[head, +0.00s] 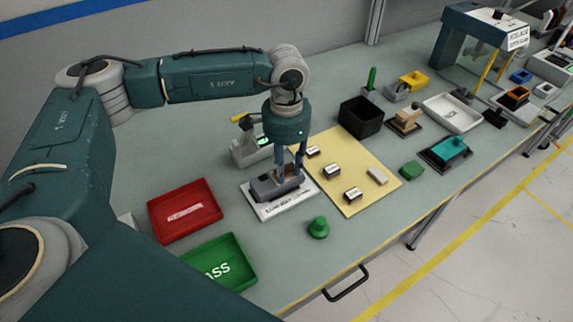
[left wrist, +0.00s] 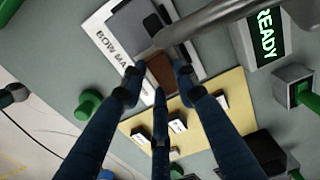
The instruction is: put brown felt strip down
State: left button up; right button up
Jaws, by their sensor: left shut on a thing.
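The brown felt strip (left wrist: 160,71) shows in the left wrist view as a small brown piece between the fingertips of my left gripper (left wrist: 159,84). My left gripper, also in the head view (head: 292,178), is shut on it and points down. It is over the dark grey block (head: 275,187) on a white labelled plate (head: 292,207). The strip is at the block's end in the wrist view; I cannot tell whether it touches the block. My right gripper is not in view.
A yellow mat (head: 345,200) with several small labelled blocks lies right of the plate. A red tray (head: 185,211) and a green tray (head: 221,262) lie left. A green knob (head: 318,228) stands in front. A device with a green screen (head: 250,147) stands behind.

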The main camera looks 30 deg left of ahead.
aim_at(287, 171)
pick_arm(q)
jog(key=shift+f, duration=0.2)
jog(key=o, duration=0.7)
jog(key=shift+r, duration=0.1)
jog(key=shift+o, duration=0.2)
jog(key=shift+r, duration=0.1)
jog(key=shift+r, duration=0.2)
notch_tip(287, 171, up, 12)
jog(key=b, duration=0.3)
